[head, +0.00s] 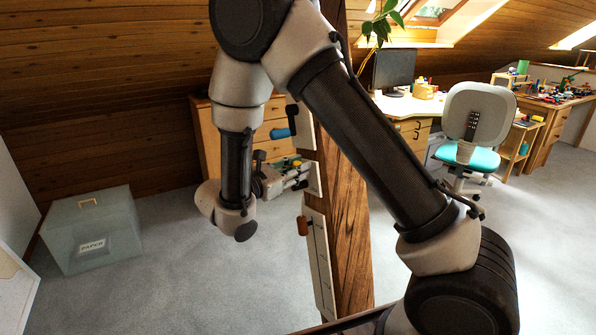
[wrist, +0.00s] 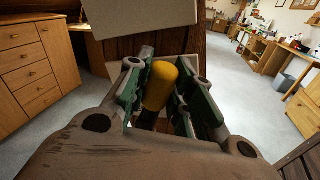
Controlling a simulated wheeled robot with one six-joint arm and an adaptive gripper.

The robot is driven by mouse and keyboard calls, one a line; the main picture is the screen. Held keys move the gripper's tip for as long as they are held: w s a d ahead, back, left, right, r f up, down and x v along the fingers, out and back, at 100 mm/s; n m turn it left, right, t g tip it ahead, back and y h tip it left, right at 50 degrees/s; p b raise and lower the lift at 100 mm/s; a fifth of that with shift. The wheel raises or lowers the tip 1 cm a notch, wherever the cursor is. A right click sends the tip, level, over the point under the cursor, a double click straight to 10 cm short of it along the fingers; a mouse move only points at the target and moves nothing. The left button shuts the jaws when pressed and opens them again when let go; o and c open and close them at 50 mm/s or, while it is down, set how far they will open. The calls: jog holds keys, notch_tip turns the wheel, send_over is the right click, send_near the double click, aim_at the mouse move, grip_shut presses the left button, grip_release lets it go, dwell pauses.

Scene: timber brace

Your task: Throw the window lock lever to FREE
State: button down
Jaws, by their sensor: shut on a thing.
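My gripper (head: 296,177) is at the timber post, at a middle plate (head: 314,178) between an upper and a lower one. In the wrist view its green-padded fingers (wrist: 158,95) are closed around a lever with a rounded yellow grip (wrist: 172,82) and a dark lower part. A bit of the yellow grip also shows in the head view (head: 297,164). The lever's base is hidden by the gripper. No FREE marking can be read, so I cannot tell the lever's setting.
A blue-handled lever (head: 282,133) sits above on the post (head: 345,220), and a red-brown handle (head: 302,225) sits below on a pale plate (head: 319,262). A grey PAPER box (head: 92,228) stands at left. A chair (head: 477,120) and desks are at right. Open carpet lies between.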

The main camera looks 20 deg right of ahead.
jog(key=w+n, duration=0.2)
jog(key=n, duration=0.1)
jog(key=shift+a+g+y, duration=0.2)
jog(key=shift+g+y, duration=0.1)
jog(key=shift+g, duration=0.1)
jog(key=shift+w+a+f+n+g+y, duration=0.15)
jog(key=shift+w+f+n+g, duration=0.45)
jog(key=shift+n, duration=0.65)
jog(key=shift+w+a+f+n+g+y, duration=0.1)
jog(key=shift+w+a+f+n+g, duration=0.2)
jog(key=shift+w+n, duration=0.7)
jog(key=shift+w+f+n+g+y, duration=0.1)
jog(key=shift+w+f+n+g, duration=0.3)
jog(key=shift+n, duration=1.05)
jog(key=shift+w+r, duration=0.1)
jog(key=shift+w, duration=0.05)
jog(key=c, duration=1.2)
grip_release()
jog(key=v, duration=1.2)
